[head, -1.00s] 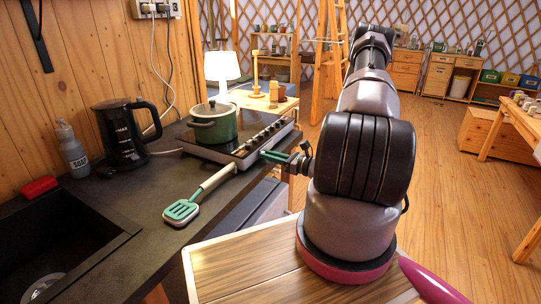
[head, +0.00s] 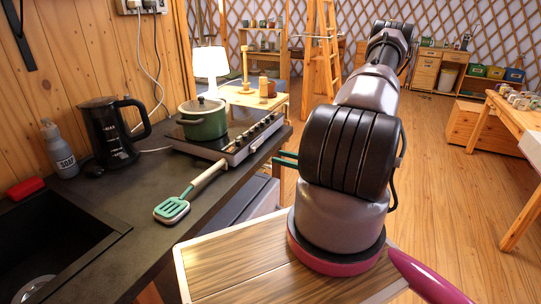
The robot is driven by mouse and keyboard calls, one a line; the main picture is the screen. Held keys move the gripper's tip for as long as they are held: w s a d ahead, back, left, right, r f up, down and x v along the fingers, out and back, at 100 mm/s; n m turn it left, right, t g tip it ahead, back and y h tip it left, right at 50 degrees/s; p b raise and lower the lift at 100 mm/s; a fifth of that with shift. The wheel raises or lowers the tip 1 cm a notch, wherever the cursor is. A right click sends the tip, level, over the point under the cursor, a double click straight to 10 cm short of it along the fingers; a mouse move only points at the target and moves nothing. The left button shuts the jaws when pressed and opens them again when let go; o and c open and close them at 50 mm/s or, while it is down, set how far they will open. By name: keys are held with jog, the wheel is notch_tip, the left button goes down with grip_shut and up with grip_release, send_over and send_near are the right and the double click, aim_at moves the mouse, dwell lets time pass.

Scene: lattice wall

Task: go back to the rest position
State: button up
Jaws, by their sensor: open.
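My gripper (head: 285,159) shows only in part, left of my arm's thick lower links. Its teal fingers point left, apart from each other, with nothing between them. They are in front of the right edge of the dark counter (head: 110,205). The wrist behind the fingers is hidden by my own arm. A spatula (head: 173,209) with a teal slotted head and pale handle lies on the counter, leaning on the hob's front edge, apart from the gripper.
A green pot (head: 204,121) stands on the hob (head: 236,140). A black kettle (head: 109,134), soap bottle (head: 60,150) and red sponge (head: 26,188) are at left by the sink (head: 50,245). A wooden table (head: 528,121) stands at right. Open floor lies between.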

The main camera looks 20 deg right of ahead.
jog(key=shift+v, duration=0.8)
jog(key=s+a+r+n+g, duration=0.2)
jog(key=a+r+n+g, duration=0.5)
jog(key=r, duration=0.3)
jog(key=s+a+r+n+g, duration=0.1)
jog(key=a+r+n+g, duration=0.45)
jog(key=r+n, duration=0.35)
jog(key=s+a+r+n+t+h, duration=0.1)
jog(key=s+r+n+h, duration=0.3)
jog(key=r, duration=0.6)
jog(key=s+a+r+n+t+h, duration=0.1)
jog(key=s+r+n+t+h, duration=0.3)
jog(key=r, duration=0.6)
jog(key=shift+s+h, duration=0.5)
jog(key=shift+s, duration=0.3)
jog(key=shift+a+t, duration=0.1)
jog(key=shift+t, duration=0.15)
